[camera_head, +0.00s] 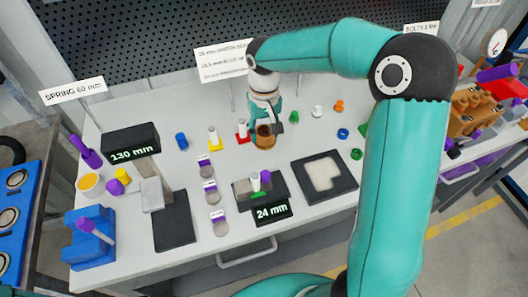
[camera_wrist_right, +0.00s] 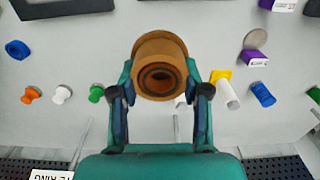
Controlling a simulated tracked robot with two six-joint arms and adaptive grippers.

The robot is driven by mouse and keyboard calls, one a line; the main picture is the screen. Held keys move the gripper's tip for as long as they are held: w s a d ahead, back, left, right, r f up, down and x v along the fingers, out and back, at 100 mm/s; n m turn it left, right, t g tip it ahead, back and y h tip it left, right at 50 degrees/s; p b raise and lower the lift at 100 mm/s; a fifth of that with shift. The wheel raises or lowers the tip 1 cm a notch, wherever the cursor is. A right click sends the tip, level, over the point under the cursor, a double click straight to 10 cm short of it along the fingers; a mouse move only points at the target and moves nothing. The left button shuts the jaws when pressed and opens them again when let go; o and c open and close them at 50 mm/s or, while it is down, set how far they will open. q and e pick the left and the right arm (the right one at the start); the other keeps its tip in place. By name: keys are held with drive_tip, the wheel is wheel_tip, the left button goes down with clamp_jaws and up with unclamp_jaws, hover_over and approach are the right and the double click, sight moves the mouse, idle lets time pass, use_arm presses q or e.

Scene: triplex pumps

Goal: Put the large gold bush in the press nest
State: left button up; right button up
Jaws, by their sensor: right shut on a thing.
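The large gold bush (camera_wrist_right: 160,62) is between the two fingers of my right gripper (camera_wrist_right: 162,85), which is shut on it. In the head view the bush (camera_head: 265,140) shows below my right gripper (camera_head: 266,122), over the back middle of the bench. I cannot tell which fixture is the press nest. A dark block labelled 24 mm (camera_head: 272,213) with a white and purple piece on it stands at the front. A fixture labelled 130 mm (camera_head: 131,143) stands at the left. My left gripper is out of view.
A black tray (camera_head: 340,192) with a pale recess lies right of the 24 mm block. White, green, orange, red, yellow and blue small parts stand around the bush. Round discs with purple labels (camera_head: 208,187) form a row at centre left. A blue block (camera_head: 88,240) stands front left.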

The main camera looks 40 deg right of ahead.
sight(264, 160)
wheel_tip(264, 160, down, 10)
drive_tip(key=shift+r+p, duration=0.15)
drive_tip(key=shift+p, duration=0.25)
drive_tip(key=o, duration=1.3)
drive_tip(key=shift+c, duration=0.2)
